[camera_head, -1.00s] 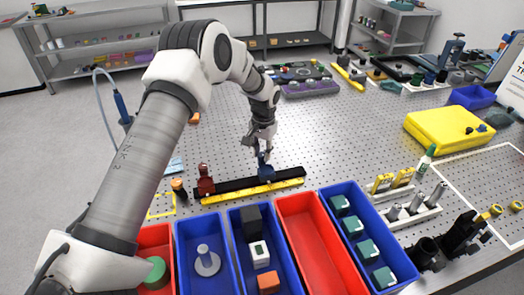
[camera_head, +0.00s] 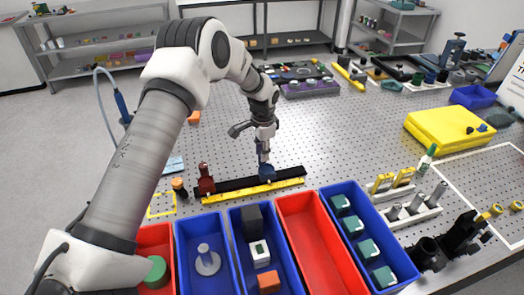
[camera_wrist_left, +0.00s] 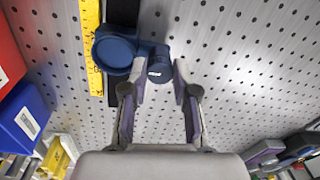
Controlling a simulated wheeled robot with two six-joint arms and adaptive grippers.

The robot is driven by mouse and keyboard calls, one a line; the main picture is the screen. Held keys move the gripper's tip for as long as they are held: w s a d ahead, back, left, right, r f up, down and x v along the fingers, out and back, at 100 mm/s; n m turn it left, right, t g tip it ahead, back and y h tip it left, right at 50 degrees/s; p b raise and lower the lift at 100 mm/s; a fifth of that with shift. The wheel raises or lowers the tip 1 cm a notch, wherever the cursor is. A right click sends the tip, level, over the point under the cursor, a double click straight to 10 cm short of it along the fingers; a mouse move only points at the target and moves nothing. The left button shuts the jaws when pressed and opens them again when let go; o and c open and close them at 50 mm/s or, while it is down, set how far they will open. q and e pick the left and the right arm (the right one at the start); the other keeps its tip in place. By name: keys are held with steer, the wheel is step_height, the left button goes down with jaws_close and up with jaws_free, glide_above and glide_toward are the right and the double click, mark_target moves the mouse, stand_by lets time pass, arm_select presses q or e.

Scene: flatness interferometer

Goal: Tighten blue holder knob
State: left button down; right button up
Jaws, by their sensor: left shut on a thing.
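The blue holder (camera_head: 266,172) stands on the black rail (camera_head: 236,184) towards its right part. In the left wrist view the blue holder (camera_wrist_left: 114,54) shows a round top, with its blue knob (camera_wrist_left: 158,66) sticking out at the side. My left gripper (camera_head: 263,153) comes down over the holder from above. In the left wrist view the left gripper (camera_wrist_left: 160,78) has its two fingertips on either side of the knob, shut on it. The red holder (camera_head: 205,181) stands at the rail's left end. My right gripper is not in view.
A yellow scale (camera_head: 254,190) runs along the rail's front. Red and blue bins, including an empty red one (camera_head: 316,240), stand in front of it. A yellow case (camera_head: 446,128) lies at the right. The perforated table (camera_head: 345,125) is clear behind the rail's right end.

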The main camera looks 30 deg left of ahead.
arm_select(q)
steer(key=shift+s+f, duration=0.15)
steer(key=shift+f, duration=0.05)
steer(key=c, duration=0.9)
jaws_free()
steer(key=shift+r, duration=0.3)
steer(key=r, duration=1.1)
steer(key=shift+d+r, duration=0.2)
steer(key=shift+r, duration=0.05)
